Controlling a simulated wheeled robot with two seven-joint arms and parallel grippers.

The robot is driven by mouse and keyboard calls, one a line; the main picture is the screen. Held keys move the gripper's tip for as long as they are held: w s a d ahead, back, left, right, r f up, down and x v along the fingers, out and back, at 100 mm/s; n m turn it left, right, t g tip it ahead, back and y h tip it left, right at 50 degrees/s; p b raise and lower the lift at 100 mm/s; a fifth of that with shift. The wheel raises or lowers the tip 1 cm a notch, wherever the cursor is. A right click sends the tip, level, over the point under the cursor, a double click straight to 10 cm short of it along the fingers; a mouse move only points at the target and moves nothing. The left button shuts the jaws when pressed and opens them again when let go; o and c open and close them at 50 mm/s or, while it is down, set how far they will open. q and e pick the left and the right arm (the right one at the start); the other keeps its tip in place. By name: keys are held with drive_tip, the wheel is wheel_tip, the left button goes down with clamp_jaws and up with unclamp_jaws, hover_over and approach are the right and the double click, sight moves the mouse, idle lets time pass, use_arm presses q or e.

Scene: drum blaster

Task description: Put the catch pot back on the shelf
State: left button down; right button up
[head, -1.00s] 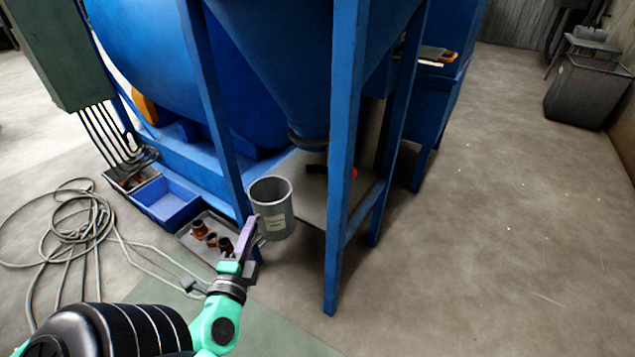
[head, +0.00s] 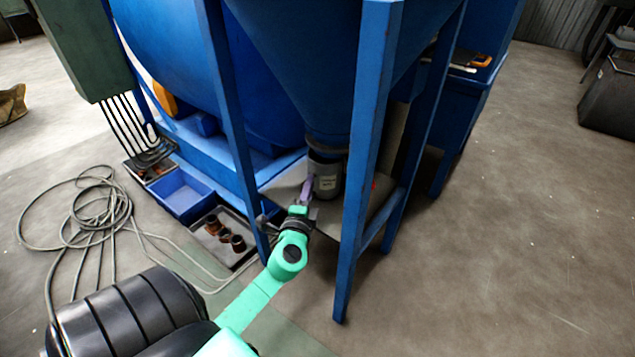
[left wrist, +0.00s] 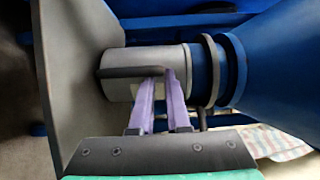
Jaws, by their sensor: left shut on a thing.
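The catch pot (head: 327,182) is a grey cylinder with a pale label, upright under the blue hopper's outlet (head: 327,147) and over the grey shelf (head: 285,185) between the blue legs. My left gripper (head: 306,191) reaches in from the front left, shut on the pot's handle. In the left wrist view, turned on its side, the pot (left wrist: 145,58) lies between the shelf plate (left wrist: 80,70) and the outlet ring (left wrist: 212,70). The purple fingers (left wrist: 160,90) are at the dark handle bar (left wrist: 130,72). I cannot tell whether the pot's base touches the shelf. My right gripper is out of view.
Blue frame legs stand left (head: 228,110) and right (head: 362,170) of my arm's path. A tray with several brown fittings (head: 222,232) and a blue bin (head: 180,193) sit on the floor to the left. A coiled hose (head: 95,215) lies further left.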

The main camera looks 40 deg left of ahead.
sight(318, 181)
use_arm(q)
drive_tip(key=w, duration=0.3)
drive_tip(key=shift+r, duration=0.15)
drive_tip(key=shift+w+f+b, duration=0.25)
drive_tip(key=shift+f+b, duration=0.25)
drive_tip(key=shift+f, duration=0.45)
drive_tip(key=shift+r, duration=0.1)
drive_tip(key=c, duration=1.2)
unclamp_jaws()
drive_tip(key=shift+f, duration=0.2)
drive_tip(key=shift+c, duration=0.2)
drive_tip(key=o, duration=0.3)
drive_tip(key=shift+o, duration=0.2)
